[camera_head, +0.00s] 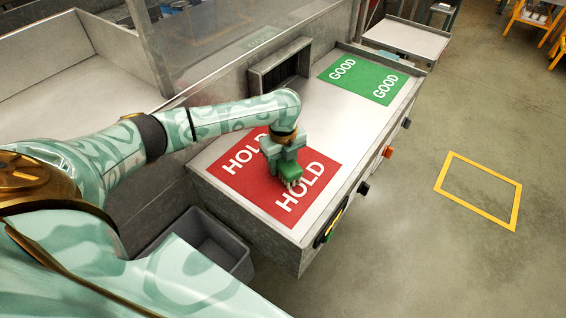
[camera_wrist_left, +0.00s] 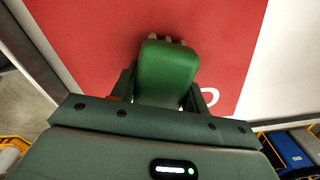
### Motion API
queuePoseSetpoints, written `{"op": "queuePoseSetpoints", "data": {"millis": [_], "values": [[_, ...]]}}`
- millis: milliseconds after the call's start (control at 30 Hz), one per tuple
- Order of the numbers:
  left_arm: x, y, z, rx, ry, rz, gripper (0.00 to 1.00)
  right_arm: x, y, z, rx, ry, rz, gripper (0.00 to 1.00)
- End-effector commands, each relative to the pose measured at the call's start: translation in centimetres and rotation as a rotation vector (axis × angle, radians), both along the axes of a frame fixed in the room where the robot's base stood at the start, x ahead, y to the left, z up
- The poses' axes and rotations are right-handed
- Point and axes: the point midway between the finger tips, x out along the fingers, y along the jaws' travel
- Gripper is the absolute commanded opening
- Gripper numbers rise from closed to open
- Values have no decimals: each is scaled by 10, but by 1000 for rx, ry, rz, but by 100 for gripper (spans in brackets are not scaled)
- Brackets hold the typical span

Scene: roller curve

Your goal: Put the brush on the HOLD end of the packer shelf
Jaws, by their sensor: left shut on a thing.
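The brush (camera_wrist_left: 167,74) has a green body, with pale bristle ends showing at its far edge in the left wrist view. My left gripper (camera_wrist_left: 165,92) is shut on it, one finger on each side. In the head view the brush (camera_head: 290,172) and my left gripper (camera_head: 284,160) are over the red HOLD mat (camera_head: 240,178) on the packer shelf (camera_head: 317,120), between the two HOLD words. I cannot tell whether the brush touches the mat. My right gripper is not in view.
A green GOOD mat (camera_head: 363,78) lies at the shelf's far end. A dark-framed opening (camera_head: 281,70) is in the wall behind. A grey bin (camera_head: 207,243) stands on the floor below the near end. A yellow outline (camera_head: 478,190) marks the open floor.

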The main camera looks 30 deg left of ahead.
Motion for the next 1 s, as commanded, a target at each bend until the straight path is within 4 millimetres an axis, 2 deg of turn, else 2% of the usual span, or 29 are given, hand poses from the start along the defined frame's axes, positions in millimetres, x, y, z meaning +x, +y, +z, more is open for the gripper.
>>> {"op": "queuePoseSetpoints", "data": {"millis": [167, 200, 267, 533, 633, 767, 1000], "values": [[0, 0, -4, 0, 1, 0, 24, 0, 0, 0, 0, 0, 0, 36], [0, 0, -4, 0, 1, 0, 54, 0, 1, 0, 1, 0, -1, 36], [0, 0, -4, 0, 1, 0, 67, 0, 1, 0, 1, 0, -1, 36], [0, 0, -3, 0, 0, 0, 67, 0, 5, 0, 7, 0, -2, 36], [0, 0, 5, 0, -1, 0, 67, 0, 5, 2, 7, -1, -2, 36], [0, 0, 31, 0, -2, -1, 67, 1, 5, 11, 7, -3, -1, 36], [1, 0, 89, 1, -3, -1, 67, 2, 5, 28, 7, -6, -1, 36]]}}
